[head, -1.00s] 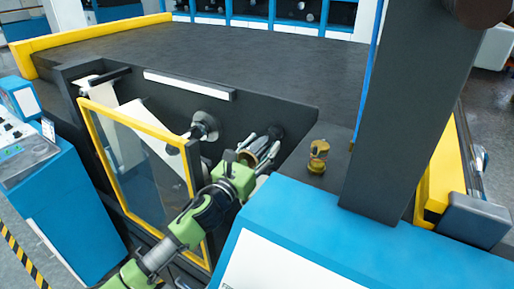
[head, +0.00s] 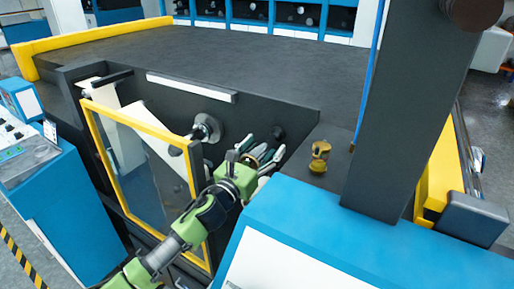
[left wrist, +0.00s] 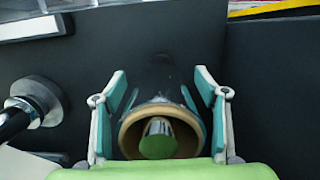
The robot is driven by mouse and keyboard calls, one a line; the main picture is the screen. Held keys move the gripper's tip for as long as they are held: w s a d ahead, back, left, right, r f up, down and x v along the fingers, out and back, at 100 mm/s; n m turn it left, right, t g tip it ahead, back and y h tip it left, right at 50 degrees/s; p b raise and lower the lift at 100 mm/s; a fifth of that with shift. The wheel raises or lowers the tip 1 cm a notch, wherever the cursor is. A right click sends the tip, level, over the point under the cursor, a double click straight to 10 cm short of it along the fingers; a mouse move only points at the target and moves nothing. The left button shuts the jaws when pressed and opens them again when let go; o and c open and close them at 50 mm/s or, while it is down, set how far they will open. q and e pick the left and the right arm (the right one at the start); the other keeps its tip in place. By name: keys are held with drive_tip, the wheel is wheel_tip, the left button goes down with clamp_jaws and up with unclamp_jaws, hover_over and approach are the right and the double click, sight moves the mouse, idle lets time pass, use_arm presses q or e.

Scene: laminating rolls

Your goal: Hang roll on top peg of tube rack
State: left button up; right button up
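In the left wrist view a glossy dark roll (left wrist: 129,125) with a tan end rim points at my left gripper (left wrist: 160,88). A shiny rod (left wrist: 158,126) sits inside its hollow, its round end green. The gripper's teal-padded fingers stand on both sides of the roll and look spread, with gaps at the tips. In the head view the left gripper (head: 262,158) is at the dark machine panel, just below a dark round fitting (head: 277,133); the roll is mostly hidden there by the fingers. My right gripper is in neither view.
A flanged peg (head: 207,128) stands left of the gripper and shows in the left wrist view (left wrist: 38,101). A yellow-framed clear door (head: 145,125) stands open at left. A brass fitting (head: 319,157) is on the ledge at right. A blue cabinet (head: 290,215) is near in front.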

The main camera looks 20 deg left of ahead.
sight(248, 165)
use_arm(q)
drive_tip(key=shift+w+a+r, duration=0.1)
drive_tip(key=shift+a+r, duration=0.05)
drive_tip(key=shift+r, duration=0.4)
drive_tip(key=shift+w+a+r, duration=0.1)
drive_tip(key=shift+a+r, duration=0.05)
drive_tip(key=shift+r, duration=0.35)
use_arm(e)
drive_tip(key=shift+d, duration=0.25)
use_arm(q)
drive_tip(key=shift+s+d+f, duration=0.15)
drive_tip(key=shift+s+f, duration=0.15)
drive_tip(key=shift+f, duration=0.3)
drive_tip(key=shift+s+d+f, duration=0.1)
drive_tip(key=shift+s+f, duration=0.85)
drive_tip(key=shift+s, duration=0.05)
drive_tip(key=v, duration=0.5)
drive_tip(key=shift+s+r, duration=0.2)
drive_tip(key=shift+r, duration=0.2)
drive_tip(key=shift+f, duration=0.15)
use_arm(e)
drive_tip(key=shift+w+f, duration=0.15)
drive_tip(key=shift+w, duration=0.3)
use_arm(q)
drive_tip(key=shift+s, duration=0.15)
